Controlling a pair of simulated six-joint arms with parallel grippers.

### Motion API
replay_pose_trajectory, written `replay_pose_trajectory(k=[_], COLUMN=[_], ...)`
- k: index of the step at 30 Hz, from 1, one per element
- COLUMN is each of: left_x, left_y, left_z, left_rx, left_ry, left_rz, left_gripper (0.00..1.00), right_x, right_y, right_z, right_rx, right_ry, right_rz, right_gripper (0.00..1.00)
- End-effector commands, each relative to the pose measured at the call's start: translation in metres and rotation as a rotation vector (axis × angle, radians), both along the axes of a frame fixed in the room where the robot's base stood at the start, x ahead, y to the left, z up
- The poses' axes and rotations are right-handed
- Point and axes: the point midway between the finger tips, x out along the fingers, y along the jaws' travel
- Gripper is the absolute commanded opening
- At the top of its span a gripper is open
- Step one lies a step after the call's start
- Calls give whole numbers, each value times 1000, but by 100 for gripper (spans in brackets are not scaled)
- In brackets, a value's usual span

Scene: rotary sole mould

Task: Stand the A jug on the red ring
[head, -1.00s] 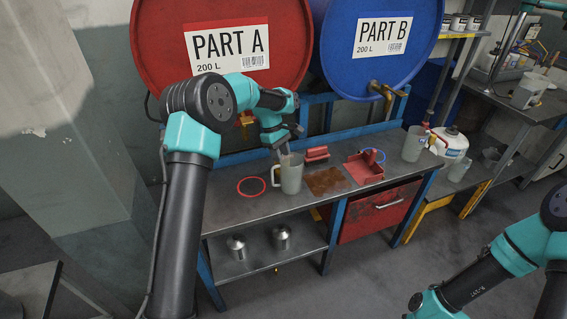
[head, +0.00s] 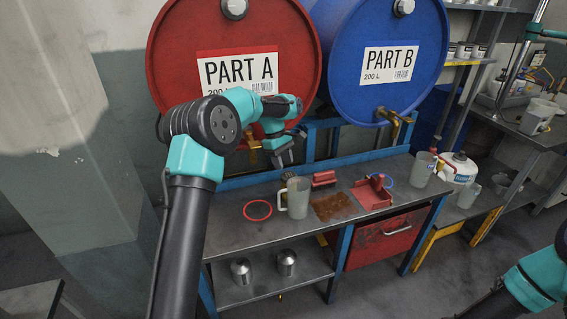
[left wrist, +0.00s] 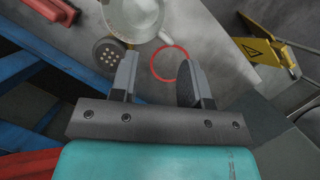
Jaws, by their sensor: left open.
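The A jug, a pale translucent jug with a side handle (head: 298,199), stands upright on the bench, beside and to the right of the red ring (head: 257,201). The ring is a thin flat loop with bare bench inside it. My left gripper (head: 284,160) is open and empty above the jug, apart from it. In the left wrist view its two fingers (left wrist: 157,72) are spread, with the jug (left wrist: 133,14) beyond them at the top and the red ring (left wrist: 153,63) partly behind the right finger. My right gripper is out of view; only part of that arm shows.
The Part A drum (head: 190,60) and Part B drum (head: 345,40) stand behind, with taps projecting over the bench.

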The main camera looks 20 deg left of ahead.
Motion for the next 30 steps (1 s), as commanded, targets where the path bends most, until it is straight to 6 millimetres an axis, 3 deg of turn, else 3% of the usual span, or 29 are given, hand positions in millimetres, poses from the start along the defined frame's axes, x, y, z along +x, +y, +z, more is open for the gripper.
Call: replay_pose_trajectory(k=[18, 26, 30], left_x=[0, 1, 10], left_y=[0, -4, -25], left_z=[0, -1, -8], left_rx=[0, -2, -13], left_ry=[0, -5, -37], left_rz=[0, 3, 24], left_gripper=[100, 100, 100], right_x=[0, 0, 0], right_y=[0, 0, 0], right_z=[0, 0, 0], right_rx=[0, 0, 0], right_ry=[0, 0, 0], right_rz=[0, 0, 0], right_gripper=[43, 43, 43])
